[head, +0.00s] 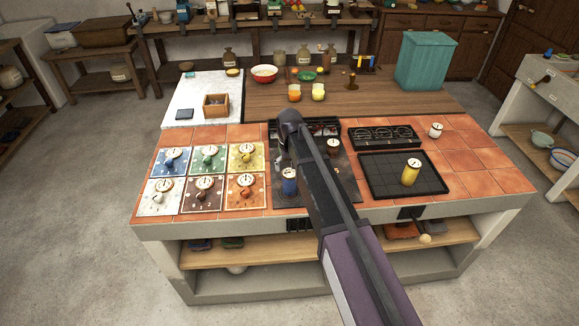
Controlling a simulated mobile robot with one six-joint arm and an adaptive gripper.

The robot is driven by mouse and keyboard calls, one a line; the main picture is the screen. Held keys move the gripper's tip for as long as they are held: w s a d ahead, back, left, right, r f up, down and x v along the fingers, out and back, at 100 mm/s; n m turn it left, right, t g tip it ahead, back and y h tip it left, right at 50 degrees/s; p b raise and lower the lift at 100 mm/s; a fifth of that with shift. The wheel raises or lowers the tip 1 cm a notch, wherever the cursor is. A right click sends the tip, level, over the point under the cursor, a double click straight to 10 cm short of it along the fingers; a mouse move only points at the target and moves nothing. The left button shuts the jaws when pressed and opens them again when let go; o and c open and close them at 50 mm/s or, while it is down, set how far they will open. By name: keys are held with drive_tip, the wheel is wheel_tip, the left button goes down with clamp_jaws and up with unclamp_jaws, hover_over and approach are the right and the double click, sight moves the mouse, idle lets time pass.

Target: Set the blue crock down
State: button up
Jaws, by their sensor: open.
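The blue crock (289,186) has a pale top with a dark mark. It stands upright on the dark panel (290,200) in the middle of the tiled counter, just left of my arm. My gripper (285,160) hangs at the far end of my arm, above and slightly behind the crock. It is open, but its fingers are small, dark and partly hidden by my arm. I cannot tell whether they touch the crock.
Several coloured tiles with dial-topped pots, such as the blue tile (163,172), fill the left. A brown crock (334,147) stands behind my arm. A yellow crock (411,173) stands on a black tray (380,186).

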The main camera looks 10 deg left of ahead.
drive_tip(key=shift+r+p, duration=2.95)
drive_tip(key=shift+r, duration=0.3)
drive_tip(key=shift+d, duration=0.1)
drive_tip(key=s+d+m, duration=0.1)
drive_tip(key=s+d, duration=0.4)
drive_tip(key=d, duration=0.6)
drive_tip(key=s+d+m, duration=0.2)
drive_tip(key=s+d, duration=0.4)
drive_tip(key=d, duration=0.5)
drive_tip(key=s+d+m, duration=0.2)
drive_tip(key=s+d, duration=0.4)
drive_tip(key=d, duration=0.6)
drive_tip(key=shift+s, duration=0.15)
